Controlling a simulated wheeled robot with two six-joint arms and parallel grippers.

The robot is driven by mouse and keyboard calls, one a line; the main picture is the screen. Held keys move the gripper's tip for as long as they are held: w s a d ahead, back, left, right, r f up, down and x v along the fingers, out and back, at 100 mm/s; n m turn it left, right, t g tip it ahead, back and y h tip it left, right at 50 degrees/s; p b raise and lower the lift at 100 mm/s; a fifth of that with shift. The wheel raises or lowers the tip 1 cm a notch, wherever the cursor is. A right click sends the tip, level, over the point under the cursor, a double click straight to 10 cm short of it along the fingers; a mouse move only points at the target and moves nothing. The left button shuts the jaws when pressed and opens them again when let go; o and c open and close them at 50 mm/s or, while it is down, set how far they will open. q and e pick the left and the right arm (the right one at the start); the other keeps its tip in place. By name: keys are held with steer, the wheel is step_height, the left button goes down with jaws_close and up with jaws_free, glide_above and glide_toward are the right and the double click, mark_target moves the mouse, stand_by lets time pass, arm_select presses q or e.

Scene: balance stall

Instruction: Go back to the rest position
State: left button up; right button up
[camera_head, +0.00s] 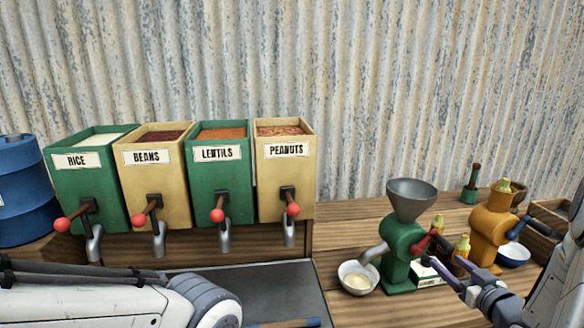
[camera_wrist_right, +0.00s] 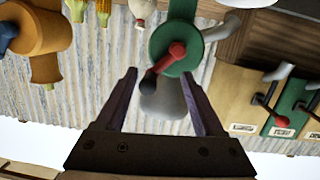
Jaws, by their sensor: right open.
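My right gripper (camera_head: 442,271) is open, beside the green grinder (camera_head: 398,245) at the right of the head view. In the right wrist view its two fingers (camera_wrist_right: 161,75) stand apart with nothing held between them. The grinder's crank, with a red arm (camera_wrist_right: 176,51) and a dark knob, shows beyond the gap between the fingers. Whether a finger touches the crank cannot be told. My left arm (camera_head: 110,300) crosses the lower left of the head view; its gripper is not in view.
A white bowl (camera_head: 347,284) with pale contents stands under the green grinder's spout. Dispensers (camera_head: 221,185) for rice, beans, lentils and peanuts line the left. A blue barrel (camera_head: 22,190) stands far left.

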steer(key=s+a+f+m+g+h, duration=0.1)
steer(key=s+a+f+g, duration=0.2)
steer(key=a+g, duration=0.35)
steer(key=s+a+f+g, duration=0.2)
steer(key=s+a+g, duration=0.15)
steer(key=a, duration=0.65)
steer(key=s+a+r+n+g+y, duration=0.1)
steer(key=s+a+r+n+g, duration=0.2)
steer(key=s+a, duration=0.7)
steer(key=s+a+r+n+g, duration=0.2)
steer(key=s+a+r+n, duration=0.1)
steer(key=s+a, duration=0.7)
steer(key=shift+s+n+g+y+p, duration=0.35)
steer(key=shift+s+n+g+y, duration=0.1)
steer(key=shift+n, duration=0.25)
